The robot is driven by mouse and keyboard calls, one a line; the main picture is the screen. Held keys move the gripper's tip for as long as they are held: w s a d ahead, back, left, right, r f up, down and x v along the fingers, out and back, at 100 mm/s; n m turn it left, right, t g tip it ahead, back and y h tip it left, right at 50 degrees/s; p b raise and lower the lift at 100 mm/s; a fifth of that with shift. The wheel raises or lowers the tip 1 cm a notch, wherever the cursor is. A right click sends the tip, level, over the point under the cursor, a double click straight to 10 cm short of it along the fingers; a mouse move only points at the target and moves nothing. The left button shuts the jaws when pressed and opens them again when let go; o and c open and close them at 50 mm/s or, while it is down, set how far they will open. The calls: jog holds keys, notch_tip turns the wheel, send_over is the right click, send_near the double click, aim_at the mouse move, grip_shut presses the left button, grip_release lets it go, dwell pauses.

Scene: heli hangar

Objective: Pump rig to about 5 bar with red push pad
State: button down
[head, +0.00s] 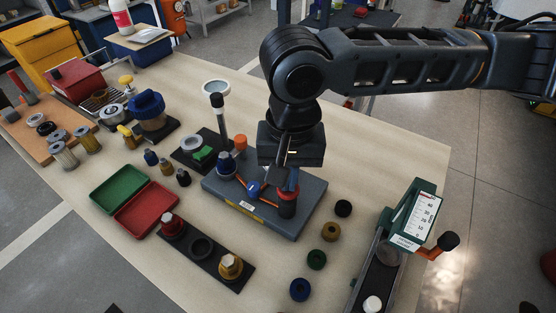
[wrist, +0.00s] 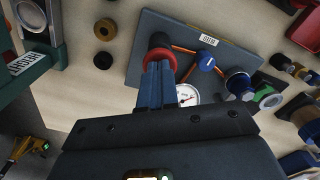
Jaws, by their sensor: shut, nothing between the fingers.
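The pump rig is a grey base plate (head: 240,208) on the bench, with orange lines, a blue valve knob (wrist: 206,61) and a dark upright cylinder (head: 287,209) topped by the red push pad (wrist: 160,56). My gripper (head: 288,182) is shut and empty, pointing down over the pad; its blue fingertips (wrist: 158,75) overlap the pad in the wrist view. I cannot tell whether they touch or press it. A white-faced gauge (wrist: 187,95) is partly hidden behind my gripper; its reading is too small to make out.
Right of the rig stand several loose rings (head: 331,231) and a green press with a scale (head: 415,213). Left are a green and red tray (head: 147,210) and a black strip with knobs (head: 203,250). A white-topped post (head: 216,88) rises behind the rig.

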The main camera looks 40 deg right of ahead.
jog(key=shift+f, duration=0.65)
jog(key=shift+f+b, duration=0.15)
jog(key=shift+b, duration=0.15)
jog(key=shift+r+p, duration=1.55)
jog(key=shift+f, duration=0.25)
